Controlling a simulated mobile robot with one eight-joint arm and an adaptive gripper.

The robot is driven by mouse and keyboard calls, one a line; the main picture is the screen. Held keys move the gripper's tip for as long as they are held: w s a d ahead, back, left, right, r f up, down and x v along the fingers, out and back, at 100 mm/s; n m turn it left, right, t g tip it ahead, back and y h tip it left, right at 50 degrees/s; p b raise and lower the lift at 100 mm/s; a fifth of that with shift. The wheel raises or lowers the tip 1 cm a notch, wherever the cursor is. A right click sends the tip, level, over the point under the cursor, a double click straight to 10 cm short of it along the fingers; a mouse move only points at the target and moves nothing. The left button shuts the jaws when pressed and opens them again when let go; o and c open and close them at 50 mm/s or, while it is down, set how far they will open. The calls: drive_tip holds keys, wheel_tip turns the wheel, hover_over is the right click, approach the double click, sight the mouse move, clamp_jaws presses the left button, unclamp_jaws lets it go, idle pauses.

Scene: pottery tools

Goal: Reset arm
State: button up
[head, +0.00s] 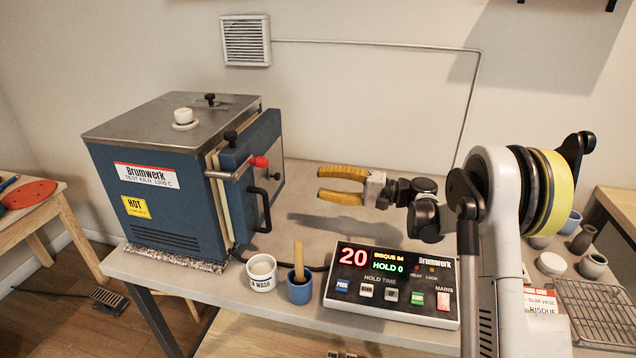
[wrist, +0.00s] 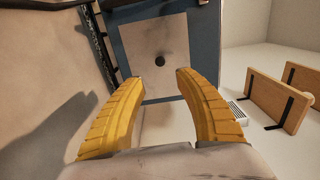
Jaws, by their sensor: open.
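My gripper (head: 322,184) has yellow fingers and is open and empty. In the head view it is held above the grey table, to the right of the blue kiln (head: 150,195), with its fingers pointing left towards the kiln. A clear gap lies between the fingertips and the kiln's door side. In the wrist view my gripper (wrist: 166,80) shows both fingers spread apart with nothing between them.
A control box (head: 392,285) reading 20, a white cup (head: 262,275) and a blue cup (head: 300,290) holding a wooden stick stand along the table's front edge. A wire rack (head: 598,310) and small pots are at the right. The table behind the control box is mostly clear.

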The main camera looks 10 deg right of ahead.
drive_tip(key=s+a+r+h, duration=0.1)
drive_tip(key=s+r+h, duration=0.1)
drive_tip(key=s+h, duration=0.35)
drive_tip(key=s+a+r+h, duration=0.1)
drive_tip(key=s+r+h, duration=0.2)
drive_tip(key=s, duration=0.6)
drive_tip(key=s+d+f+n+h, duration=0.1)
drive_tip(key=s+d+f+h, duration=0.1)
drive_tip(key=s, duration=0.5)
drive_tip(key=s+d+f+n+h, duration=0.1)
drive_tip(key=s+d+h, duration=0.2)
drive_tip(key=s+d, duration=0.2)
drive_tip(key=s+d+f+n+t+h, duration=0.1)
drive_tip(key=s+d+f+h, duration=0.1)
drive_tip(key=s, duration=0.8)
drive_tip(key=shift+s+d+f+n+h, duration=0.3)
drive_tip(key=shift+d+n+h, duration=0.1)
drive_tip(key=shift+d+h, duration=0.45)
drive_tip(key=shift+w, duration=0.1)
